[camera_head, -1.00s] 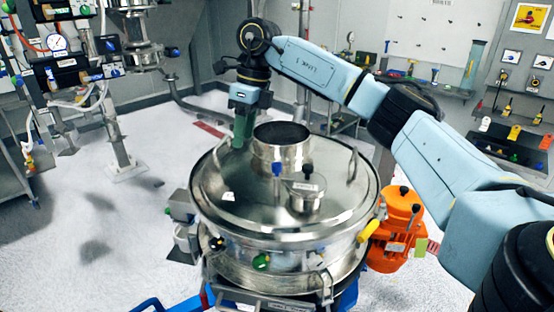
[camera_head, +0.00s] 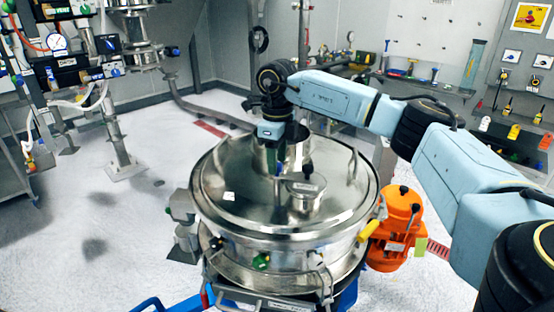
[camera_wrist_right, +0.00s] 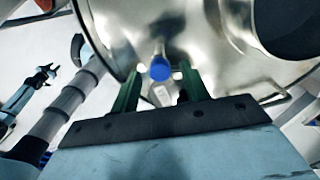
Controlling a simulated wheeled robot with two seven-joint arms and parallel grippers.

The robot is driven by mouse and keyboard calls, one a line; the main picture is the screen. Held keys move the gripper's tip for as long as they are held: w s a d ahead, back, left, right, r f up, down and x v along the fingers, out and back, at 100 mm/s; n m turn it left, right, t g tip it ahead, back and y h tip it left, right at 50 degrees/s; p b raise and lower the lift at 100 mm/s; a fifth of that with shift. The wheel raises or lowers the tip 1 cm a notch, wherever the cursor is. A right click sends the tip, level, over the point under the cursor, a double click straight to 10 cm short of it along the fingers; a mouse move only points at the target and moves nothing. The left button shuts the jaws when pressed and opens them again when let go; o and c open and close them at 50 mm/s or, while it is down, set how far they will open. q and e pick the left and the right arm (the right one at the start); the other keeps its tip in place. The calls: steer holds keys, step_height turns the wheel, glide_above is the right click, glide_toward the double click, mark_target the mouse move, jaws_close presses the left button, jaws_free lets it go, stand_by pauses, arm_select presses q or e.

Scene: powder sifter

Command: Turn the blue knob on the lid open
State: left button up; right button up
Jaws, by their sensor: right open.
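The sifter's round steel lid (camera_head: 235,205) fills the middle of the head view. The blue knob (camera_wrist_right: 160,68) shows in the right wrist view, on a short stem over the lid and between my two green fingers. In the head view my right gripper (camera_head: 280,158) reaches down over the lid from behind and hides much of the knob. Its fingers are open, one on each side of the knob, with gaps visible in the wrist view.
The wide steel inlet neck (camera_head: 263,155) is close behind. Handles rise at the rim. An orange motor (camera_head: 398,230) is at the right.

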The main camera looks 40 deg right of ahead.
steer(key=shift+f, duration=0.6)
steer(key=c, duration=1)
